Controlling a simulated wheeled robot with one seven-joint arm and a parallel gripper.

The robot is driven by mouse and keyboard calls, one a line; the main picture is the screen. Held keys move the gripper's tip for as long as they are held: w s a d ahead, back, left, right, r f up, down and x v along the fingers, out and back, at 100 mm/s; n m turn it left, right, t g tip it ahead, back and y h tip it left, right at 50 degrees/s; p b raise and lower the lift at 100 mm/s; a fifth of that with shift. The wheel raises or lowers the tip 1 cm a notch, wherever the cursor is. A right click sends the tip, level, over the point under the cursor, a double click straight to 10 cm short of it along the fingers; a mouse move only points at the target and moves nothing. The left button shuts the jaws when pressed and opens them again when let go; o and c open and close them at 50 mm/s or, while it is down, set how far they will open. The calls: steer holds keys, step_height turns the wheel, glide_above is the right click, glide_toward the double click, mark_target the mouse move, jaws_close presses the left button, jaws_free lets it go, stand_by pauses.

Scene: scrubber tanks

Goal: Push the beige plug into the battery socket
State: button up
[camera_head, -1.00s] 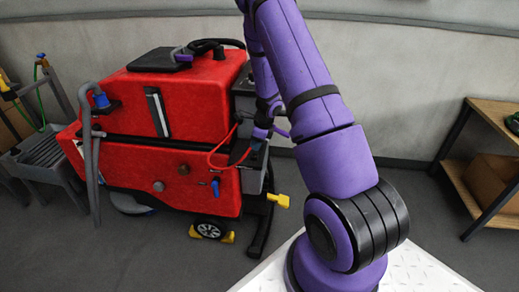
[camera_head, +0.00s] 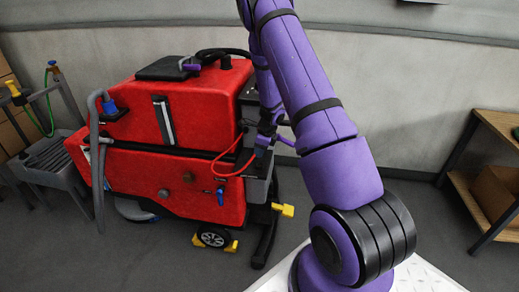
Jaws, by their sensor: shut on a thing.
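The red scrubber machine (camera_head: 200,105) stands left of centre. A red cable (camera_head: 226,176) loops from its side up toward my gripper (camera_head: 265,141). My gripper is small and partly hidden, beside the dark right end (camera_head: 258,188) of the machine where the cable ends. It is shut on what seems to be the plug at the cable's end. The plug's beige body cannot be made out. The battery socket cannot be told apart at this size.
A blue valve handle (camera_head: 220,192) and a yellow block (camera_head: 284,210) stick out low on the machine. A grey hose (camera_head: 97,160) hangs at its left. A grey cart (camera_head: 48,158) stands far left, a wooden shelf (camera_head: 495,125) far right. Open floor lies between machine and shelf.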

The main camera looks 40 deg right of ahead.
steer(key=shift+f, duration=1.9)
steer(key=shift+f, duration=0.75)
steer(key=shift+s+f, duration=0.15)
steer(key=shift+f, duration=0.1)
